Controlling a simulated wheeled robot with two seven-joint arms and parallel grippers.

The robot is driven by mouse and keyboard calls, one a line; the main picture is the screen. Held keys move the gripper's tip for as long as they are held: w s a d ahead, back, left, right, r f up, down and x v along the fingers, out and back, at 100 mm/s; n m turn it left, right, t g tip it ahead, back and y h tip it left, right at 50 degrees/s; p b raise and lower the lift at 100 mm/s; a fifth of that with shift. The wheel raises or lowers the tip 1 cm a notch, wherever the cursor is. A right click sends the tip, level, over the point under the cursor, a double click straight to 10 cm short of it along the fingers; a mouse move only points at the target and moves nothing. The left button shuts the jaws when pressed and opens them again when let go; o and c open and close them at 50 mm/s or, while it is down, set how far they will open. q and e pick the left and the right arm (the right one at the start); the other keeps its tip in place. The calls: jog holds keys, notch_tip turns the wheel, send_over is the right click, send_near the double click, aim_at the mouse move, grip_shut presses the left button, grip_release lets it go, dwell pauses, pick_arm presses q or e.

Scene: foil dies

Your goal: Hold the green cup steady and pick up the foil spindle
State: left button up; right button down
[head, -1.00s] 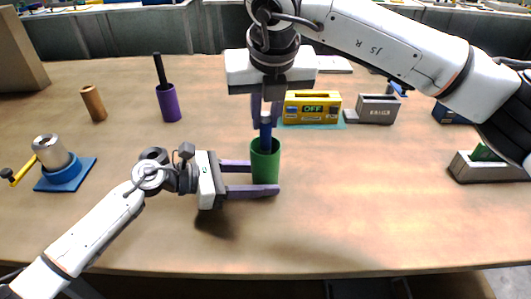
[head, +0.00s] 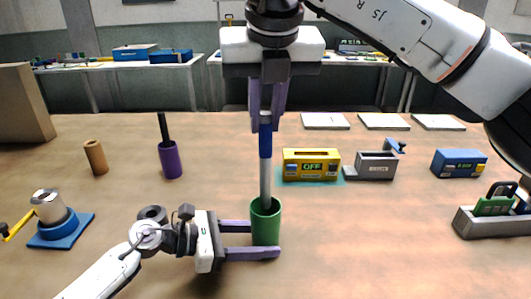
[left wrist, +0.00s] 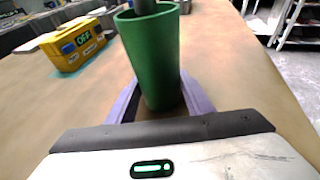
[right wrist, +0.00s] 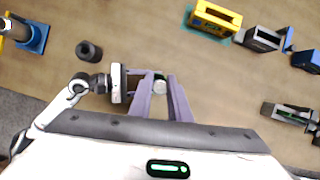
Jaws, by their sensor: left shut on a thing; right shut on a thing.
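The green cup (head: 266,222) stands upright on the table. My left gripper (head: 252,240) is shut on it from the left, low on its sides; the cup also shows between the fingers in the left wrist view (left wrist: 152,60). My right gripper (head: 266,115) is above the cup, shut on the foil spindle (head: 265,142) by its blue upper part. The spindle hangs upright, and its grey shaft (head: 265,180) reaches down to the cup's mouth. Its lower end is hidden at or inside the rim, so I cannot tell how deep it sits.
A yellow box (head: 311,165) reading OFF and a grey block (head: 376,166) stand behind right. A purple cup (head: 170,160) with a dark rod and a brown cylinder (head: 96,157) stand left. A blue-based device (head: 60,222) is far left.

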notch_tip(320, 180, up, 6)
jog(key=shift+f, duration=0.1)
pick_arm(q)
jog(key=o, duration=0.9)
